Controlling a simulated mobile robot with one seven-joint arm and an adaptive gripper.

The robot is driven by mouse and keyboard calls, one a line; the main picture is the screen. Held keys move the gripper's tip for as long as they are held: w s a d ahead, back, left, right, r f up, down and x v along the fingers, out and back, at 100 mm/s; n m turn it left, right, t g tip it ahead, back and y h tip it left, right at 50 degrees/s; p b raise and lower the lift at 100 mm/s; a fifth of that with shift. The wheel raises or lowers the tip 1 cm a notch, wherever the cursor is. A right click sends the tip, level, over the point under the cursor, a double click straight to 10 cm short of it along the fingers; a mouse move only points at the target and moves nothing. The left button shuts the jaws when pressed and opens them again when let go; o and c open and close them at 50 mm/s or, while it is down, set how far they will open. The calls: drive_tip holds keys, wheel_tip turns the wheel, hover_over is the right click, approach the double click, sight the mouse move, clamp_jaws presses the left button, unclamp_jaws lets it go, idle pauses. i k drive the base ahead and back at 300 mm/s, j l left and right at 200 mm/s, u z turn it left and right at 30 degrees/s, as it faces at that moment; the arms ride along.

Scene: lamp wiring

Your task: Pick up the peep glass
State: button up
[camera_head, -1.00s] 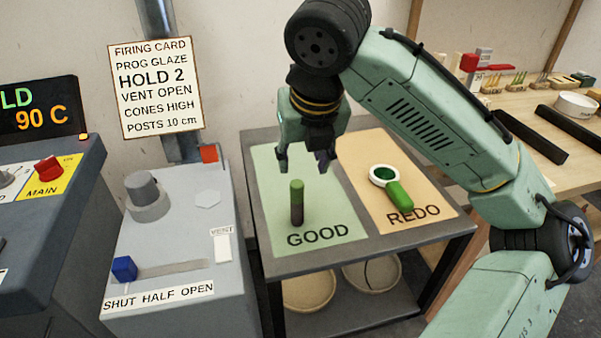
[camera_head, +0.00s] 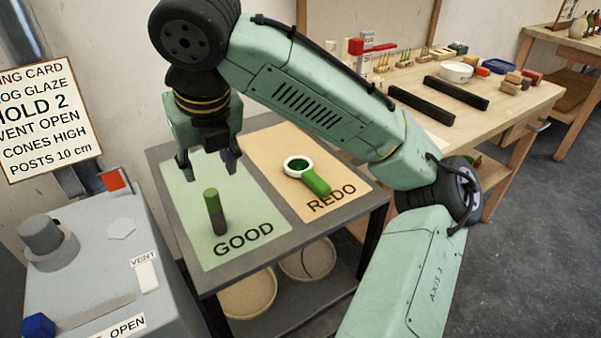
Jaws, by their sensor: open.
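The peep glass (camera_head: 314,181) lies on the orange REDO mat. It has a white ring with dark green glass and a green handle pointing toward the front right. My gripper (camera_head: 207,170) is open and empty, pointing down above the green GOOD mat (camera_head: 194,242). It is to the left of the peep glass and apart from it. A green and dark grey cylinder (camera_head: 215,212) stands upright on the GOOD mat, below and in front of my gripper.
The REDO mat (camera_head: 277,145) and GOOD mat share a grey table (camera_head: 285,237); round pale items sit on its lower shelf. A grey control box (camera_head: 85,270) stands at left. A wooden bench (camera_head: 520,95) at right holds black bars, a white bowl and small items.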

sight(298, 167)
drive_tip(key=j+z, duration=0.25)
drive_tip(key=j, duration=0.3)
drive_tip(key=k+j+z, duration=0.1)
drive_tip(key=j+z, duration=0.15)
drive_tip(key=j, duration=0.25)
drive_tip(key=k+j+z, duration=0.1)
drive_tip(key=j+z, duration=0.15)
drive_tip(key=j, duration=0.25)
